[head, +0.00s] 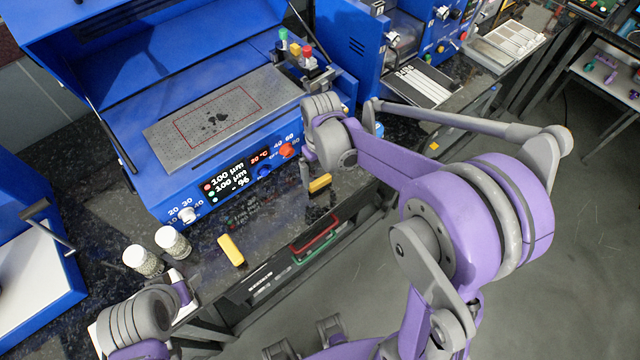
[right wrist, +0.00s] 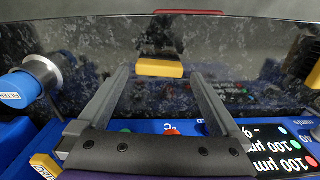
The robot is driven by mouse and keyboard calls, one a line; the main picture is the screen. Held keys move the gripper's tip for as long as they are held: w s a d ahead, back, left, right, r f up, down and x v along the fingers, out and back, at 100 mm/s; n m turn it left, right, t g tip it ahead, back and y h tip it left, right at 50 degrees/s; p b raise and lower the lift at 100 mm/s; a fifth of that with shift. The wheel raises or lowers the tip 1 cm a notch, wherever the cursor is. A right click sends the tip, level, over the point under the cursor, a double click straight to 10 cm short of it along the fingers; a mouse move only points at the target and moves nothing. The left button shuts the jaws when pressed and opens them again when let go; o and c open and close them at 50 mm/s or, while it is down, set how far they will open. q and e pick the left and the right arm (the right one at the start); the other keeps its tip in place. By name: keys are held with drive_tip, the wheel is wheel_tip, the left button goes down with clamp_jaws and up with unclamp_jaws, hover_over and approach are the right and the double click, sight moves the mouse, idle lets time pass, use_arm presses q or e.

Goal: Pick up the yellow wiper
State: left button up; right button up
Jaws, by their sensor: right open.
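Two small yellow pieces lie on the dark speckled bench in the head view. One yellow piece with a dark part (head: 320,183) is by my right gripper (head: 307,178); another yellow block (head: 231,250) lies further left, nearer the bench edge. I cannot tell for sure which is the wiper. In the right wrist view, a yellow piece with a dark upper part (right wrist: 160,69) shows between and just beyond the fingertips of my right gripper (right wrist: 160,78), which is open and empty. My left gripper (head: 181,290) is low at left, its fingers largely hidden.
The blue coating machine (head: 145,130) with its lid up and knobs stands right behind the yellow pieces. Two white-capped jars (head: 172,242) stand at left. A red and green drawer-like rack (head: 315,240) is at the bench's front edge. Bare bench lies between the yellow pieces.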

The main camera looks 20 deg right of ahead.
sight(320, 180)
drive_tip(key=f, duration=0.5)
drive_tip(key=shift+w+f, duration=0.25)
drive_tip(key=shift+f, duration=0.1)
drive_tip(key=shift+c, duration=0.3)
drive_tip(key=c, duration=1)
drive_tip(key=shift+r, duration=0.1)
wheel_tip(320, 180, up, 10)
drive_tip(key=shift+f+p, duration=0.1)
drive_tip(key=shift+p, duration=0.2)
